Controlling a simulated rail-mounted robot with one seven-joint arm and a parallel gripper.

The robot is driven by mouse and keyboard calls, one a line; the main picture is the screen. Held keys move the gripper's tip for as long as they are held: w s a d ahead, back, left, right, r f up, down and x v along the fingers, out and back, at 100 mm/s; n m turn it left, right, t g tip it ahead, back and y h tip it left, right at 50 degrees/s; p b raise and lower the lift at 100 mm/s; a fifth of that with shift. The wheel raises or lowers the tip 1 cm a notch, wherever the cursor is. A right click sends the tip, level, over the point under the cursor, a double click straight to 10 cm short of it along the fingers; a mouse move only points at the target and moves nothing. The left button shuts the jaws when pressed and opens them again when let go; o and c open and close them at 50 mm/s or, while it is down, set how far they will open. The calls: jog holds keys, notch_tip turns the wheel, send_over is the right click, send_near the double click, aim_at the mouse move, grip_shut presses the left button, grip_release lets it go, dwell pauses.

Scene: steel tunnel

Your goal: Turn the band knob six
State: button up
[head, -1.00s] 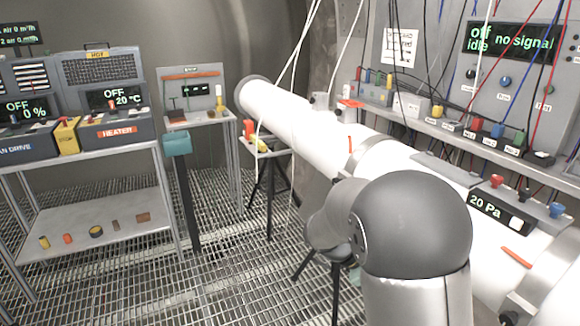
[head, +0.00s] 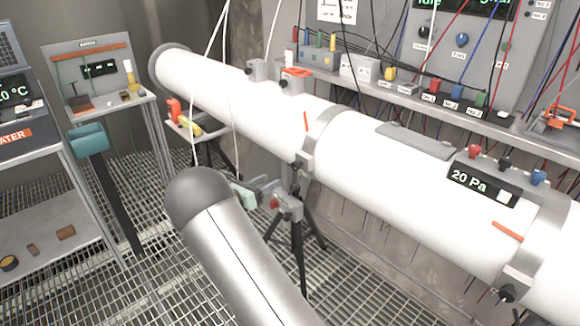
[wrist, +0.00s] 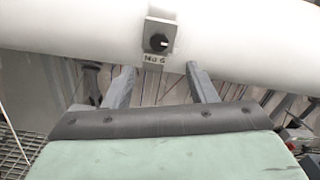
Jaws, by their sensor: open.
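In the wrist view, knob six (wrist: 158,42) is a round black knob with a pale mark, on a small grey box against the white tube. A label reading "No 6" sits just below it. My gripper (wrist: 161,76) is open and empty; its two grey fingers are apart, pointing at the tube, with the knob beyond their tips and roughly between them. In the head view, my gripper (head: 268,187) shows small beyond my arm, beneath the tube, partly hidden. I cannot make out knob six surely in the head view.
The long white tube (head: 410,185) crosses the view, with a 20 Pa display (head: 482,188) on it. A tripod (head: 297,235) stands below the tube close to my gripper. A shelf with wired sockets (head: 440,98) runs behind. Grating floor is open at lower left.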

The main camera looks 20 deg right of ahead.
aim_at(294, 168)
jog(key=p+x, duration=0.2)
jog(key=x, duration=0.8)
jog(key=shift+w+d, duration=0.25)
jog(key=shift+d, duration=0.05)
jog(key=c, duration=1)
